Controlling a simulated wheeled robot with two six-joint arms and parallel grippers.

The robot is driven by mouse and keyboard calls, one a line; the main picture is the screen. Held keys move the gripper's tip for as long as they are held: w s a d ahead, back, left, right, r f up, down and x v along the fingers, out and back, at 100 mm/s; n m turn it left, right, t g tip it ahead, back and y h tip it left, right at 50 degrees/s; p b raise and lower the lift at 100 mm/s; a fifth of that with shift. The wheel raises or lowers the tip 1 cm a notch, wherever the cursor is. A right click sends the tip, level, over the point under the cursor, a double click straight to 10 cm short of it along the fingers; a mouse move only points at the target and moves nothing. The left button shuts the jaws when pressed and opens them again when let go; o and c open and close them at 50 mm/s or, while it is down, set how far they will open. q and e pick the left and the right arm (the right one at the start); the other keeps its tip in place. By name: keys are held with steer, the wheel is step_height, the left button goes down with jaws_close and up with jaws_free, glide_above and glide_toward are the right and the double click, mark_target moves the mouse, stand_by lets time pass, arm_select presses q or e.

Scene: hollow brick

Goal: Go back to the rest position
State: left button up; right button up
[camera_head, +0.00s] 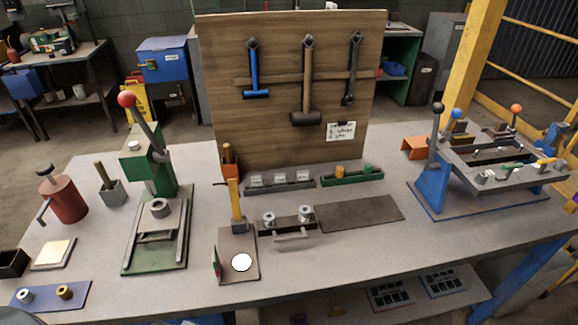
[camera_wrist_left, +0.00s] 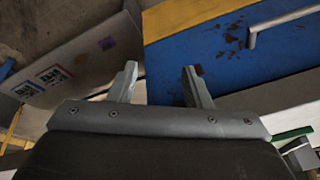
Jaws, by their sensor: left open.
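My left gripper (camera_wrist_left: 160,75) shows in the left wrist view. Its two fingers stand apart with nothing between them. Beyond the fingers is a scuffed blue panel (camera_wrist_left: 215,60) with a yellow edge and a grey handle. I cannot tell how far the fingers are from it.
In the head view, the grey workbench (camera_head: 330,254) carries a green lever press (camera_head: 150,190), a red canister (camera_head: 63,198), a wooden tool board (camera_head: 222,100) and a blue-framed fixture (camera_head: 430,188). A dark mat (camera_head: 358,213) lies bare near the middle.

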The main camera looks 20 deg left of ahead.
arm_select(q)
steer(key=s+f+g, duration=0.1)
steer(key=s+f, duration=0.1)
steer(key=f, duration=0.9)
steer(key=s+f, duration=0.2)
steer(key=f, duration=0.9)
steer(key=s+f+g, duration=0.1)
steer(key=s+f, duration=1)
steer(key=s, duration=0.1)
steer(key=shift+s+d+f+h, duration=0.25)
steer(key=shift+s+f+h, duration=0.05)
steer(key=shift+s+h, duration=0.1)
